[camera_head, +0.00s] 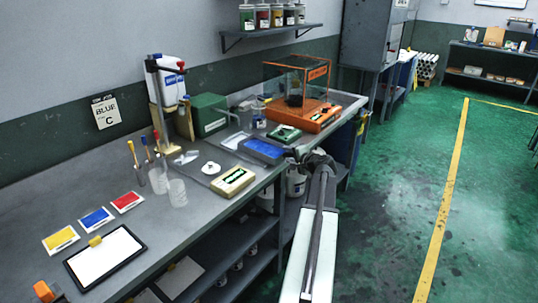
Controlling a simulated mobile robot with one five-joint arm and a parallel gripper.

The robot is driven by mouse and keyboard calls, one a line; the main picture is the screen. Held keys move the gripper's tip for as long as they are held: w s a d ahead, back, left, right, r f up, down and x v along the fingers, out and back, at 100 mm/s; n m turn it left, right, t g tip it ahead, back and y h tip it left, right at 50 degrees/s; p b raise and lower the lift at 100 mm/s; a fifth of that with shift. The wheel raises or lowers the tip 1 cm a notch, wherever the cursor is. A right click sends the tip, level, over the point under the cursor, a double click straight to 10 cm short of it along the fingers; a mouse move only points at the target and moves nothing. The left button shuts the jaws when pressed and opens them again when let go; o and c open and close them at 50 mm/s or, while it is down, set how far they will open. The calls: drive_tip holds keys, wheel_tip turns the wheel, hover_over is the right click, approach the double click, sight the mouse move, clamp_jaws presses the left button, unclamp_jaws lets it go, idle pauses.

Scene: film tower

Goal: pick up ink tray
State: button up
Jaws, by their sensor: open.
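A shallow blue tray (264,150), which looks like the ink tray, lies flat on the grey workbench near its front edge. My gripper (297,153) is at the bench edge just right of the tray, at the end of my outstretched arm. It is small and dark here, and its fingers are hard to make out. It is open, and I see nothing held in it. I cannot tell whether it touches the tray.
A green device (284,134) sits behind the tray, and an orange-framed clear case (300,95) stands beyond. A cream scale-like box (233,181) lies nearer. A clamp stand (160,105) rises at the back. The green floor (400,210) at right is clear.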

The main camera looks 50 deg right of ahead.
drive_tip(key=shift+r, duration=0.1)
clamp_jaws()
idle(1.2)
